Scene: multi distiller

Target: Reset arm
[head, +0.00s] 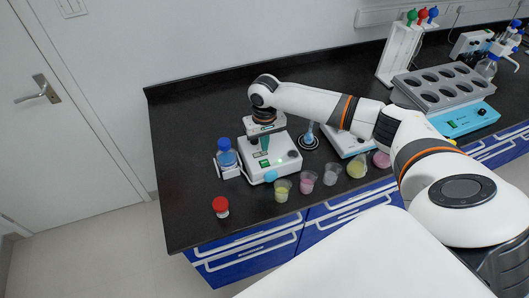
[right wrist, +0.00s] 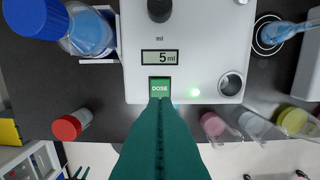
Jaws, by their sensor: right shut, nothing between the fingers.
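My right arm reaches in from the right in the head view, and its gripper (head: 265,143) points down over a white dispenser (head: 285,163). My left gripper is not in view.
A blue-capped bottle (head: 226,153) stands in a holder at the dispenser's left. A red-capped jar (head: 220,205) is near the front edge. Several cups, such as a yellow one (head: 282,189), line the front. A multi-well heating block (head: 440,86) and a pipette stand (head: 397,50) are at the right.

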